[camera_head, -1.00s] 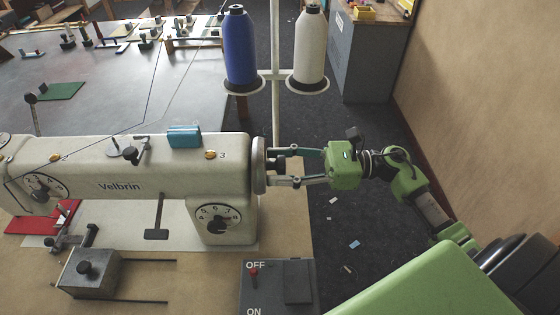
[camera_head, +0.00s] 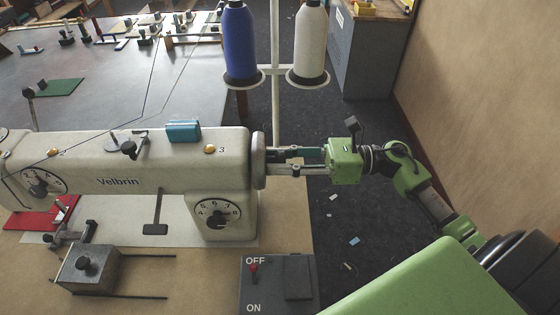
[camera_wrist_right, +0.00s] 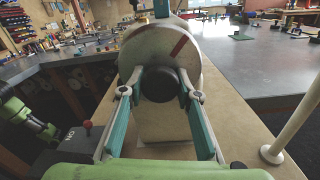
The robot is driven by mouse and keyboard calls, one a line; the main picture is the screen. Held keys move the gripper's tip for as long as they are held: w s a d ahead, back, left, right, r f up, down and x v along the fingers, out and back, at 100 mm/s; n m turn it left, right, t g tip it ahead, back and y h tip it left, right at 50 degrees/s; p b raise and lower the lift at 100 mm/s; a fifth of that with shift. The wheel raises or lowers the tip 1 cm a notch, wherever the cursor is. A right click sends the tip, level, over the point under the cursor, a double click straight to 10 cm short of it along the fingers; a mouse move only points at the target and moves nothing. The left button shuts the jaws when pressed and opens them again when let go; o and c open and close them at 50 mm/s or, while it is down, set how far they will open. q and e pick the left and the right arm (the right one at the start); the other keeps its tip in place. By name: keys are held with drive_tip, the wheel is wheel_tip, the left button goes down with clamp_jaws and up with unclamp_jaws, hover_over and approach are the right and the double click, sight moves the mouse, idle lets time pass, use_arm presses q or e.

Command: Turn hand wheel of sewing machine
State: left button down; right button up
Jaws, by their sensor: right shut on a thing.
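The cream sewing machine (camera_head: 118,170) marked Velbrin stands on the table at left. Its round hand wheel (camera_head: 258,160) is on the right end of the machine and shows nearly edge-on. In the right wrist view the hand wheel (camera_wrist_right: 188,62) faces me, with a slanting red stripe and a dark round hub (camera_wrist_right: 159,84) in its middle. My right gripper (camera_head: 273,162) reaches in from the right and is shut on the hub. Its teal-padded fingers (camera_wrist_right: 160,95) lie on either side of the hub.
A blue thread spool (camera_head: 240,45) and a white one (camera_head: 308,45) stand on a pole behind the hand wheel. An OFF/ON switch box (camera_head: 278,300) with a red lever sits at the table's front. A grey cabinet (camera_head: 365,55) stands at the back. Scraps lie on the floor.

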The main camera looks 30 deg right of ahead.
drive_tip(key=m, duration=0.2)
drive_tip(key=shift+f+m, duration=0.1)
drive_tip(key=shift+m, duration=0.3)
drive_tip(key=m, duration=0.2)
drive_tip(key=shift+m, duration=0.4)
drive_tip(key=m, duration=0.2)
drive_tip(key=shift+m, duration=0.4)
drive_tip(key=m, duration=0.1)
drive_tip(key=m+p, duration=0.1)
drive_tip(key=m, duration=0.1)
drive_tip(key=shift+r+m, duration=0.2)
drive_tip(key=shift+m, duration=0.1)
drive_tip(key=m+p, duration=0.2)
drive_tip(key=m, duration=0.2)
drive_tip(key=shift+r+m, duration=0.1)
drive_tip(key=shift+m, duration=0.2)
drive_tip(key=m+p, duration=0.1)
drive_tip(key=m, duration=0.2)
drive_tip(key=shift+m, duration=0.3)
drive_tip(key=m+p, duration=0.2)
drive_tip(key=m, duration=0.2)
drive_tip(key=shift+m+p, duration=0.4)
drive_tip(key=shift+m, duration=1.3)
